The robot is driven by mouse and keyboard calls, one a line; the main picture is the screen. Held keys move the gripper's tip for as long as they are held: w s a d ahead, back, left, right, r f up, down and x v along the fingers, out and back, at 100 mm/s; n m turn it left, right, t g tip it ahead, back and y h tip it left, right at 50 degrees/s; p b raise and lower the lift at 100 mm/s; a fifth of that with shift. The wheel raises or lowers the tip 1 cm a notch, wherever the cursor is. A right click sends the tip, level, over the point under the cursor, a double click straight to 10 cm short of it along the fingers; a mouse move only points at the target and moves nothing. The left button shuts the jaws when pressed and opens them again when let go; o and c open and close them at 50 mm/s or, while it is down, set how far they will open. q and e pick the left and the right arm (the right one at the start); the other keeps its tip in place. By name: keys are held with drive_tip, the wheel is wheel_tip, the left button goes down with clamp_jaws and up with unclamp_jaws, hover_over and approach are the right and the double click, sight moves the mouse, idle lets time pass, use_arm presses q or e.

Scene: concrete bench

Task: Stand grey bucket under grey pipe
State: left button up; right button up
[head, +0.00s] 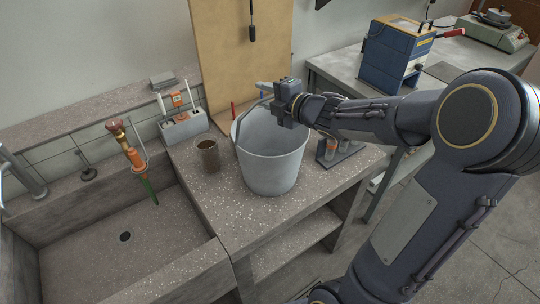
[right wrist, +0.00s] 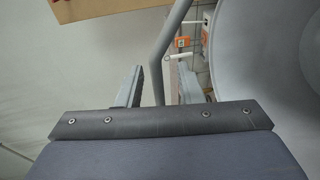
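The grey bucket (head: 272,160) stands upright on the speckled bench top, right of the sink. Its grey handle (head: 244,121) is raised at the left side of the rim. My right gripper (head: 283,103) is at the bucket's top, over the rim. In the right wrist view the handle (right wrist: 161,62) passes between the two open fingers, with a gap on each side. The bucket's wall (right wrist: 270,70) fills the right of that view. A grey pipe (head: 22,174) shows at the left edge, by the sink; its end is hard to make out. My left gripper is not in view.
A brown cup (head: 207,156) stands just left of the bucket, and a grey caddy (head: 184,126) is behind it. A small rack (head: 338,152) is close on the right. The sink floor (head: 95,255) is clear; an orange-and-green tool (head: 134,158) hangs over it.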

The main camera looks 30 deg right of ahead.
clamp_jaws()
idle(1.4)
drive_tip(key=shift+r, duration=0.15)
